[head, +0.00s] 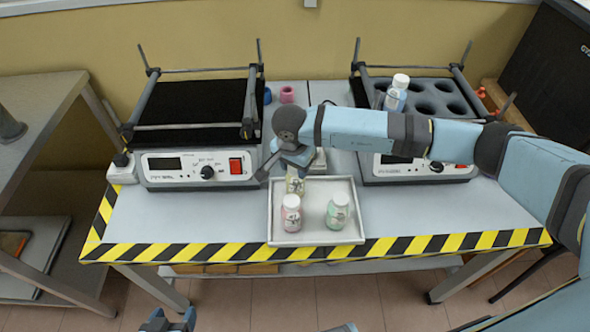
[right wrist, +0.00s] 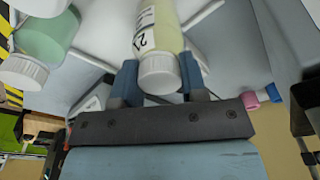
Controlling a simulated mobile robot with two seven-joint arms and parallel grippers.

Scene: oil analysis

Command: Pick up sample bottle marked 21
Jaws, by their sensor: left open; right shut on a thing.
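The sample bottle marked 21 (right wrist: 148,28) has a pale yellow body and a white cap. My right gripper (right wrist: 158,66) is shut on it, one finger on each side near the cap. In the head view the bottle (head: 295,185) is at the back edge of the white tray (head: 349,232), partly hidden by my right gripper (head: 293,166). I cannot tell whether it still touches the tray. My left gripper (head: 170,322) is open and empty at the bottom edge of the head view, away from the table.
A pink bottle (head: 291,215) and a green bottle (head: 337,212) stand in the tray. A shaker with a flat black top (head: 195,103) is at left. Another shaker with a holed rack (head: 437,97) holds a white-capped bottle (head: 396,95) at right. Pink and blue rings (head: 287,94) lie behind.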

